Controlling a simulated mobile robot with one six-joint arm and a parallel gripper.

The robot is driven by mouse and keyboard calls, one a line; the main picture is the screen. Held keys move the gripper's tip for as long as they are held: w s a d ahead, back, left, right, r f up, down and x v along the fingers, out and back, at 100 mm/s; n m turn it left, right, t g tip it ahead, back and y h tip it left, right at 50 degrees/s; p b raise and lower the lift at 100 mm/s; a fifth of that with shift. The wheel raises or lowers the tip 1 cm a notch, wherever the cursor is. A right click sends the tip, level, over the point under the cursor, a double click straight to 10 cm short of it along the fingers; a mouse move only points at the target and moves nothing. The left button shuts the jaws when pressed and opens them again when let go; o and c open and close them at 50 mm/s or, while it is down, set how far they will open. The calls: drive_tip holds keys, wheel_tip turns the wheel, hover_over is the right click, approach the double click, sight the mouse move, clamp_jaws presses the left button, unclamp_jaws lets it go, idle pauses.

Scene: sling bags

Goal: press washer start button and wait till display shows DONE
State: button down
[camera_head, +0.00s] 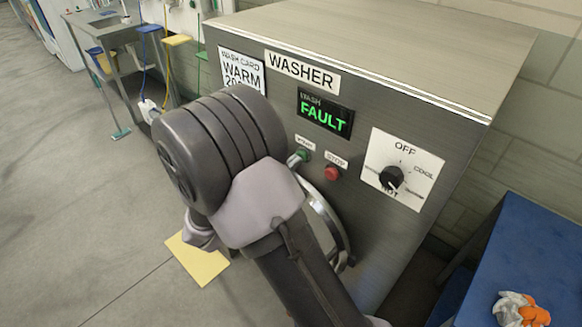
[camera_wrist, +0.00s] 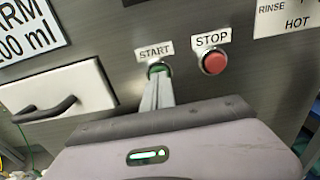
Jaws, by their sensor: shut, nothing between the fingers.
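The grey metal washer (camera_head: 380,60) fills the middle of the head view. Its display (camera_head: 325,114) reads WASH and, in green, FAULT. The green start button (camera_head: 304,155) is partly hidden behind my arm in the head view. In the wrist view the start button (camera_wrist: 158,70) sits under the START label, and the tips of my gripper (camera_wrist: 155,80) are shut and empty in front of it. They overlap its lower part; I cannot tell whether they touch it. The red stop button (camera_wrist: 214,61) is just to the right, clear of my gripper.
A selector dial (camera_head: 391,177) with OFF, COOL and HOT marks is right of the buttons. A WARM wash card (camera_head: 241,72) is at upper left. The wrist view shows a white drawer (camera_wrist: 60,95) with a dark handle. A blue bench (camera_head: 520,250) stands at right.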

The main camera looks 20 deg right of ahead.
idle(0.3)
drive_tip(key=shift+w+d+r+p, duration=0.25)
drive_tip(key=shift+d+p, duration=0.35)
drive_tip(key=shift+p, duration=0.15)
drive_tip(key=shift+f, duration=0.1)
drive_tip(key=shift+a, duration=0.15)
drive_tip(key=p+v, duration=0.3)
drive_tip(key=v, duration=1.1)
drive_tip(key=shift+f+p, duration=0.2)
drive_tip(key=shift+p, duration=0.1)
drive_tip(key=shift+s, duration=0.1)
